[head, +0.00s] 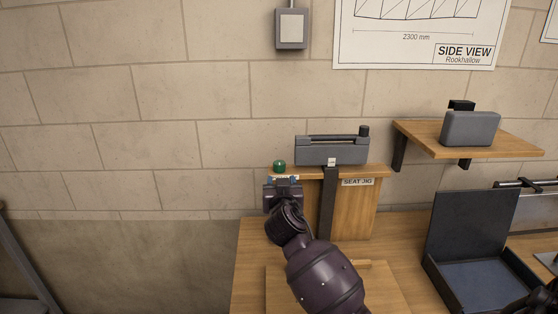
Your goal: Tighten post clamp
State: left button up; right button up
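A grey clamp-like block (331,155) with a bar along its top and a dark knob (364,131) at its right end sits on the wooden seat jig (357,212). A dark upright strip (328,205) runs down the jig's front below it. A round green knob or button (279,163) is at the left end of the jig's top. My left gripper (283,181) is just below and in front of the green piece, left of the grey block. Its finger gap and any contact are unclear. A dark part, apparently my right arm, shows at the bottom right corner; its gripper is not visible.
A wooden shelf (405,133) at the right carries a grey case-like object (470,128). An open dark box (432,262) stands on the bench (250,265) at the right. A grey wall box (291,29) and a drawing (420,35) are above. Space left of the jig is clear.

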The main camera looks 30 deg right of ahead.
aim_at(280, 166)
jog(key=p+x, duration=0.1)
jog(key=x, duration=0.9)
jog(key=shift+w+d+p, duration=0.15)
jog(key=shift+w+p, duration=0.1)
jog(key=shift+p, duration=0.1)
jog(key=c, duration=0.6)
